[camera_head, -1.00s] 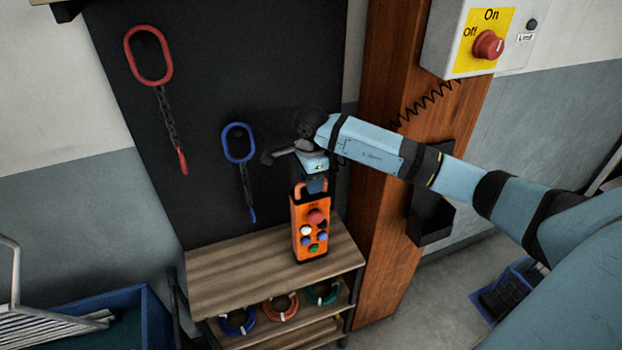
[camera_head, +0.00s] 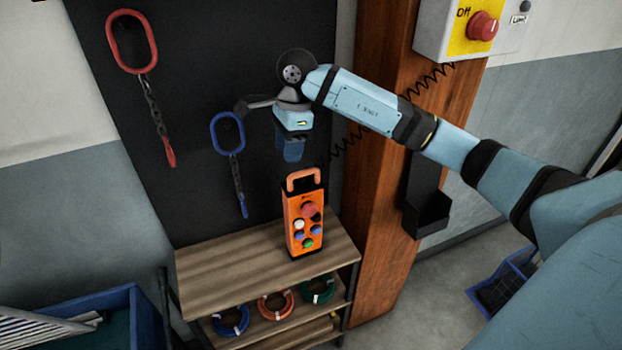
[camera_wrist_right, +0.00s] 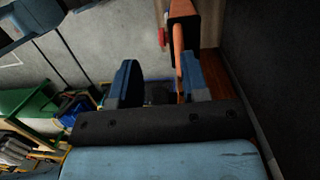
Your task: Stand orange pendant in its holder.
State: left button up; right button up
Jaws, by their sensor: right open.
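The orange pendant (camera_head: 304,222) stands upright on the wooden shelf top, with its looped handle up and its coloured buttons facing me. A black open-topped box (camera_head: 427,208), which looks like its holder, is fixed to the wooden post on the right and appears empty. My right gripper (camera_head: 290,156) is open, pointing down above the pendant's handle and apart from it. In the right wrist view, the open fingers (camera_wrist_right: 157,85) show, with the pendant (camera_wrist_right: 185,33) beyond the right finger. My left gripper is not in view.
The wooden shelf unit (camera_head: 230,265) holds several coloured rings below. A red-ringed chain (camera_head: 147,75) and a blue-ringed chain (camera_head: 231,150) hang on the dark panel. A coiled cord (camera_head: 430,88) runs by the post below the red-button switch box (camera_head: 455,45). A blue crate (camera_head: 130,305) is lower left.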

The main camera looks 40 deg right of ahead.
jog(key=s+a+f+m+t+y, duration=0.25)
jog(key=s+a+m+y, duration=0.35)
jog(key=a+y, duration=0.4)
jog(key=s+a+f+m+t+y, duration=0.2)
jog(key=s+a+f+m+y, duration=0.2)
jog(key=a+m+y, duration=0.55)
jog(key=s+d+f+m+t+h, duration=0.1)
jog(key=d+f+m+t+h, duration=0.1)
jog(key=f+m+t+h, duration=0.6)
jog(key=s+d+f+m+t+h, duration=0.1)
jog(key=d+f+m+t+h, duration=0.25)
jog(key=m, duration=0.95)
jog(key=s+d+f+m+g+h, duration=0.1)
jog(key=s+f+m+g+h, duration=0.3)
jog(key=s+f+m+h, duration=0.3)
jog(key=s+f+m, duration=0.5)
jog(key=s+f, duration=0.2)
jog(key=f, duration=0.1)
jog(key=shift+s+d+g, duration=0.15)
jog(key=shift+d+g, duration=0.15)
jog(key=shift+g, duration=0.1)
